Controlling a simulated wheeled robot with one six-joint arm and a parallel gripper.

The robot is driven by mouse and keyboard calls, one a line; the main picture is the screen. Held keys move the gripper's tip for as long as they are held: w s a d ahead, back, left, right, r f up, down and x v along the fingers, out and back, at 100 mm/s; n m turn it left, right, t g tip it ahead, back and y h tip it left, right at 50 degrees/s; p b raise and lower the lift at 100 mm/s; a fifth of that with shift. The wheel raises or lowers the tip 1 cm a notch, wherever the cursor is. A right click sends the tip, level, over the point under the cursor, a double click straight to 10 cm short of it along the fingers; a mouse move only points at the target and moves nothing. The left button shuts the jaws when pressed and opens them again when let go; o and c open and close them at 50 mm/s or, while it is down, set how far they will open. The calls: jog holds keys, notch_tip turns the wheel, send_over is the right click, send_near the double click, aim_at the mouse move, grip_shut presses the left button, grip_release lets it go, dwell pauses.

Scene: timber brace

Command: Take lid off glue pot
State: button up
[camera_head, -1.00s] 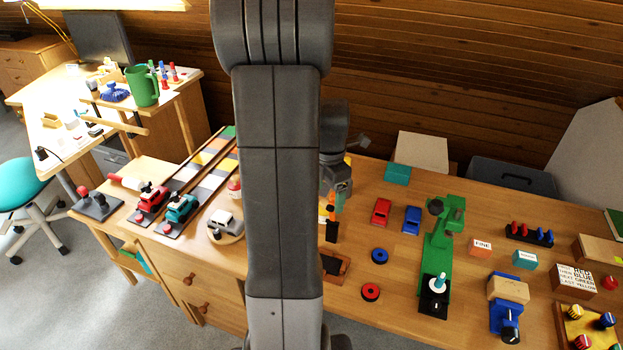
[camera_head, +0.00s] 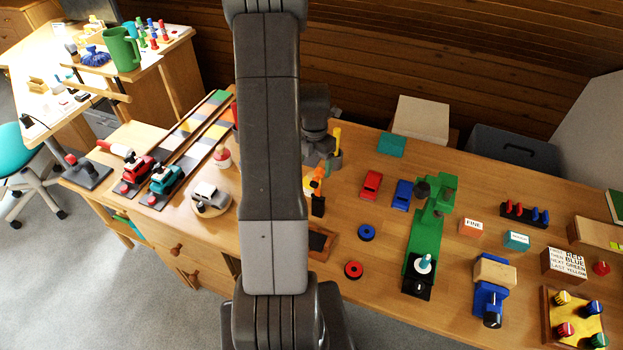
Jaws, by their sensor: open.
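A small white pot with a red lid (camera_head: 222,157), which looks like the glue pot, stands on the bench just left of my upright arm. The lid sits on it. My gripper (camera_head: 318,152) is partly visible right of the arm link, over the back of the bench. It is open, though its fingertips are hard to make out against the clutter. It is apart from the pot, to its right, with my arm link between them in the picture.
A grey toy car on a round wooden base (camera_head: 209,198) stands in front of the pot. Red (camera_head: 138,169) and teal (camera_head: 166,179) planes are to the left. An orange tool (camera_head: 317,186) stands near my gripper. The green device (camera_head: 428,230) is farther right.

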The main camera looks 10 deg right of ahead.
aim_at(312, 174)
jog(key=shift+s+a+f+p, duration=0.1)
jog(key=shift+f+p, duration=0.15)
jog(key=shift+f, duration=0.65)
jog(key=shift+w+a+f+p, duration=0.15)
jog(key=shift+f+p, duration=0.1)
jog(key=shift+f, duration=0.6)
jog(key=shift+s+a+f+p, duration=0.15)
jog(key=shift+f+p, duration=0.1)
jog(key=shift+f, duration=0.65)
jog(key=c, duration=1.1)
